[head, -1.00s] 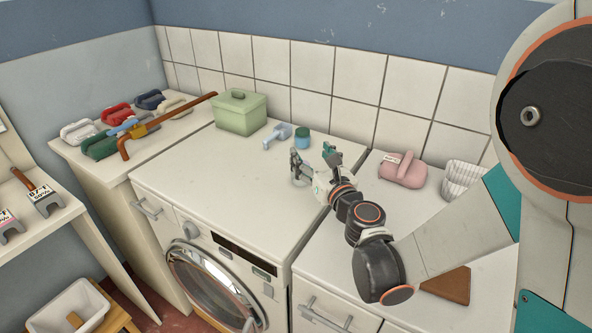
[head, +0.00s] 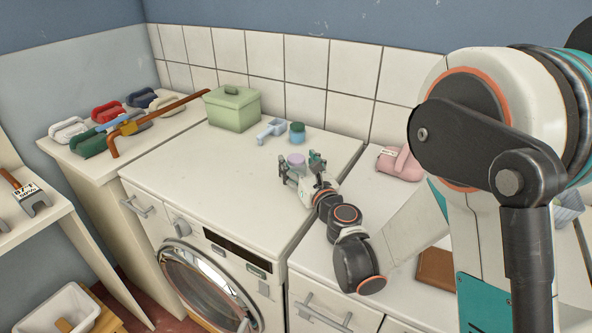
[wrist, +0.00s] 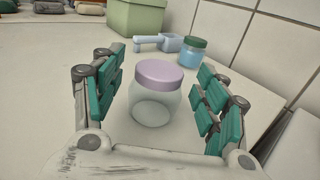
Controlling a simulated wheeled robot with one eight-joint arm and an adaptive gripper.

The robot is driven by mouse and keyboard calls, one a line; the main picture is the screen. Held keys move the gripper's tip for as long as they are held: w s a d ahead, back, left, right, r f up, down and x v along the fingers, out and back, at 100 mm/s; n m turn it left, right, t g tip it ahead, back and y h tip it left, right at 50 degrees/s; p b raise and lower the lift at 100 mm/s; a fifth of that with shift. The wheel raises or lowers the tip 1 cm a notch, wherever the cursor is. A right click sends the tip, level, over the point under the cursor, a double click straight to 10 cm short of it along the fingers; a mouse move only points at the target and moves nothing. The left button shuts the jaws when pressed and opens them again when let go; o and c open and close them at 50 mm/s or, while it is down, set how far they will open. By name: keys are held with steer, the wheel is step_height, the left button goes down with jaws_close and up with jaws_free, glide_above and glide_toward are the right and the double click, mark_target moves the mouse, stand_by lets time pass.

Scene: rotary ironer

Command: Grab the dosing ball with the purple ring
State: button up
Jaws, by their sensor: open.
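The dosing ball with the purple ring (wrist: 157,100) is a clear, rounded container with a purple top, standing upright on the white machine top. In the wrist view it sits between the two teal-padded fingers of my gripper (wrist: 156,84), with a visible gap on each side. In the head view the purple top of the ball (head: 296,160) shows between the fingers of my gripper (head: 299,167), which is open. The ball's lower part is hidden there by the gripper.
A blue container with a green lid (head: 297,133) and a light blue scoop (head: 271,130) stand behind. A pale green box (head: 233,112) is at the back left. A pink container (head: 399,165) is to the right. The machine top's front left is clear.

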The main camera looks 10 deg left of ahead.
steer(key=shift+x, duration=1.2)
steer(key=c, duration=1.2)
steer(key=shift+o, duration=0.2)
steer(key=shift+r, duration=0.15)
